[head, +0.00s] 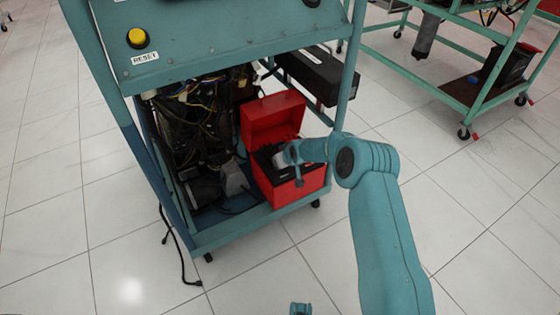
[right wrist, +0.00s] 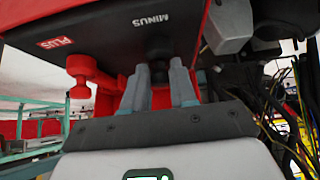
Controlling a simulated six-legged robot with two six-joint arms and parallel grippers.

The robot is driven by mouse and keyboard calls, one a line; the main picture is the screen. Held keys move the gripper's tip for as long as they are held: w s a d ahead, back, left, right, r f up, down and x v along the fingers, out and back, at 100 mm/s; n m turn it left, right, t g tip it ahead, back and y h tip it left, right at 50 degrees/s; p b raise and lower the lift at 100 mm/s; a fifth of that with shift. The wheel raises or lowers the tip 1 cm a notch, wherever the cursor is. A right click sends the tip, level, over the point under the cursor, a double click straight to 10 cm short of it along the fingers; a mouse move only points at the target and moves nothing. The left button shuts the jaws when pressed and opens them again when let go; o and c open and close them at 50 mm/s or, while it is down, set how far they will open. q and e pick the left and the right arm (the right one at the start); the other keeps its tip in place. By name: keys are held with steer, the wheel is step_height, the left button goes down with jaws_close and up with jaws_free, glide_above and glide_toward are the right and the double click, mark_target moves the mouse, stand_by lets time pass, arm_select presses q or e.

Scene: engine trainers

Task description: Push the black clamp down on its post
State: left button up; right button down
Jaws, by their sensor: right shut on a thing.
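The black clamp (right wrist: 158,50) shows in the right wrist view beside the MINUS label on the battery's dark face (right wrist: 120,38). My right gripper (right wrist: 159,82) is shut on it, with one grey finger on each side. The fingers hide part of the clamp, and the post itself cannot be made out, so how far down the clamp sits cannot be told. In the head view my right gripper (head: 290,153) reaches into the open red battery box (head: 292,193), and the clamp is hidden there.
A red clamp (right wrist: 82,72) is by the PLUS label. The box's raised red lid (head: 272,115) stands behind the gripper. Loose wires (head: 205,100) and engine parts lie left of the box, inside the teal trainer frame (head: 240,232). Open tiled floor (head: 130,270) lies in front.

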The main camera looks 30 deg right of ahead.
steer(key=shift+s+f, duration=0.4)
steer(key=shift+f, duration=0.25)
steer(key=c, duration=1.1)
jaws_free()
steer(key=shift+o, duration=0.9)
steer(key=shift+w+d+f, duration=0.1)
steer(key=shift+w+f, duration=0.05)
steer(key=shift+f, duration=0.1)
steer(key=shift+r, duration=0.7)
steer(key=p+v, duration=0.1)
steer(key=v, duration=0.2)
steer(key=shift+r+p, duration=0.25)
steer(key=shift+p, duration=0.1)
steer(key=v, duration=1.2)
steer(key=shift+s, duration=0.25)
steer(key=shift+r, duration=0.1)
